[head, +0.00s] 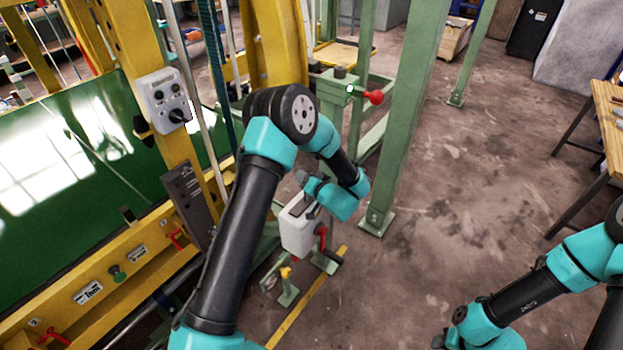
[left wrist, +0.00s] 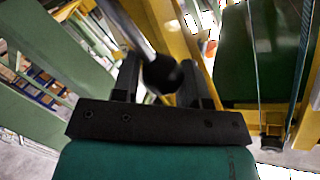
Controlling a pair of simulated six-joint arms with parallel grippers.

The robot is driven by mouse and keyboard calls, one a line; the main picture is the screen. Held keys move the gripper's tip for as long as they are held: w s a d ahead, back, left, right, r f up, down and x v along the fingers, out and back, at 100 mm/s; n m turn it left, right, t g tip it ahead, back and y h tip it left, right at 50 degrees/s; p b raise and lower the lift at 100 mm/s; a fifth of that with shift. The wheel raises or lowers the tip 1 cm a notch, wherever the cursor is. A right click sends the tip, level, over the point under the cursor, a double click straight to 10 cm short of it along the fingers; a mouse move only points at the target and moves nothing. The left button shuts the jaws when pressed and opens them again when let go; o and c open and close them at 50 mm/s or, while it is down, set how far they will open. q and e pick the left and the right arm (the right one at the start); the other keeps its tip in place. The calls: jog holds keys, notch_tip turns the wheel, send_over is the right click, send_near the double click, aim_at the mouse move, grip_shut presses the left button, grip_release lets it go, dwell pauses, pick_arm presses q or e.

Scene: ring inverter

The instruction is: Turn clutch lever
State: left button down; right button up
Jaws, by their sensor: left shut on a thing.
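In the left wrist view a metal lever rod ends in a dark round knob (left wrist: 162,75). The two black fingers of my left gripper (left wrist: 160,88) stand on either side of the knob and are shut on it. I take this to be the clutch lever.
A white box (head: 297,228) with a red knob sits just below my left wrist. A red ball handle (head: 375,97) sticks out from a green bracket. A green post (head: 408,120) stands close right of my left forearm. The concrete floor (head: 470,200) to the right is clear.

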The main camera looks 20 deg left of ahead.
pick_arm(q)
jog(key=shift+s+a+f, duration=0.1)
jog(key=c, duration=0.7)
grip_release()
jog(key=shift+c, duration=0.2)
jog(key=shift+s+d+r, duration=0.2)
jog(key=shift+d, duration=0.35)
jog(key=v, duration=1.6)
jog(key=shift+s, duration=0.15)
